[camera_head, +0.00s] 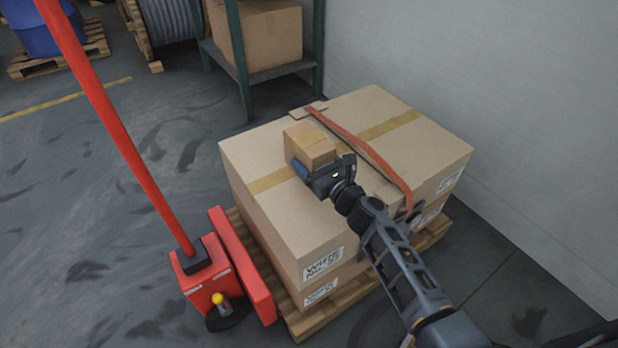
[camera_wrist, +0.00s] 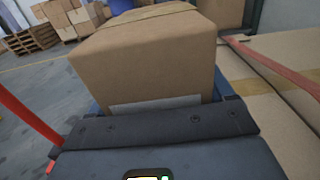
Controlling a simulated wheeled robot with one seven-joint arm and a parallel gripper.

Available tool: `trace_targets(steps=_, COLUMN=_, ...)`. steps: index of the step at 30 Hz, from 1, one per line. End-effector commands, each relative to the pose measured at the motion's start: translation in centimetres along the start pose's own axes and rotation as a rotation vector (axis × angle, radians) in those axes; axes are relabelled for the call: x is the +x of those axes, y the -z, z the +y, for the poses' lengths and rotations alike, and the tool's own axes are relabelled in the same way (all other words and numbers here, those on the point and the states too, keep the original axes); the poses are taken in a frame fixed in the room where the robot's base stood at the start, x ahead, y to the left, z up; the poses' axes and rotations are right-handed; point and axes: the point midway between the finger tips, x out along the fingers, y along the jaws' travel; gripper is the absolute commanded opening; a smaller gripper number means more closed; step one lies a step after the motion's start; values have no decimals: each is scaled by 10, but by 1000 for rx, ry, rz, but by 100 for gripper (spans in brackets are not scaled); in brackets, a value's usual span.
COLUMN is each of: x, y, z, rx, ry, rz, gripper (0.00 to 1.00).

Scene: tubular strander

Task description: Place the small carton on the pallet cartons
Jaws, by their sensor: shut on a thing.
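The small carton (camera_head: 309,145) is a brown box with a tan tape strip. My gripper (camera_head: 318,168) is shut on it, over the top of the pallet cartons (camera_head: 270,215). In the wrist view the small carton (camera_wrist: 150,62) fills the middle, between the jaws (camera_wrist: 160,115). The pallet cartons are large, taped and labelled, stacked on a wooden pallet (camera_head: 335,302). An orange strap (camera_head: 365,155) runs over their top, to the right of the small carton. I cannot tell whether the small carton touches the top below it.
A red pallet jack (camera_head: 205,275) with a long slanting handle stands at the left of the stack. A grey wall (camera_head: 440,60) is close on the right. A green rack (camera_head: 240,60) with a carton stands behind.

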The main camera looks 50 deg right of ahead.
Motion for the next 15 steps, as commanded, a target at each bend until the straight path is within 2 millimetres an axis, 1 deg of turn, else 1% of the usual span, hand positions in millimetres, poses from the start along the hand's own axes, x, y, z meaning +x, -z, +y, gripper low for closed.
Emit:
trace_targets(steps=1, x=5, y=5, z=2, rx=1, ry=0, rz=-2, gripper=31)
trace_targets(steps=5, x=11, y=7, z=4, rx=0, ry=1, rz=-2, gripper=31)
trace_targets(steps=12, x=11, y=40, z=4, rx=1, ry=1, rz=-1, gripper=31)
trace_targets(steps=15, x=11, y=46, z=4, rx=0, ry=1, rz=-1, gripper=31)
